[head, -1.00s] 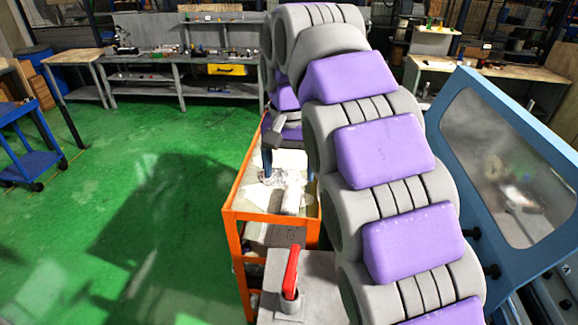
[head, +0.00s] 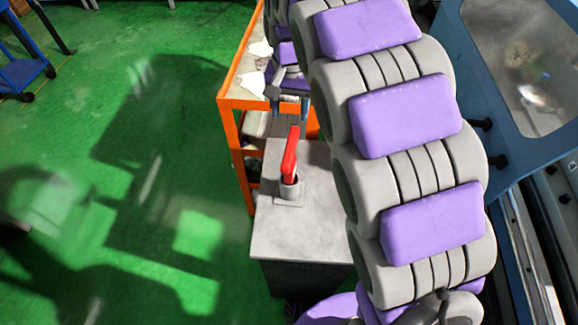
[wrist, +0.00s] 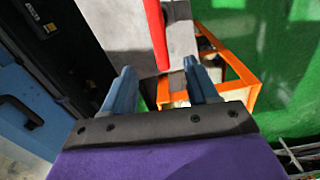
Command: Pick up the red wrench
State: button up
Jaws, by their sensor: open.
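The red wrench (head: 290,155) stands upright in a grey round socket (head: 289,190) on top of a grey block (head: 300,235) in the head view. In the wrist view the wrench (wrist: 155,30) runs from the top edge down to the space between the fingertips. My gripper (head: 290,106) is just beyond the wrench in the head view, and its blue fingers point toward it. In the wrist view my gripper (wrist: 159,68) is open, with one finger on either side of the wrench's near end. Contact cannot be told.
An orange cart (head: 226,104) with papers and other items on top stands behind the grey block. A blue machine (head: 455,90) with a window is at the right. A blue trolley (head: 22,70) stands far left. Green floor (head: 150,150) on the left is clear.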

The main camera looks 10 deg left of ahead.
send_over(290, 145)
notch_tip(290, 145, down, 8)
jog(key=shift+b, duration=0.35)
jog(key=shift+w+a+f, duration=0.1)
jog(key=shift+a+f, duration=0.05)
jog(key=shift+f, duration=0.3)
jog(key=shift+f+b, duration=0.4)
jog(key=shift+f, duration=2.2)
jog(key=shift+c, duration=0.3)
grip_shut()
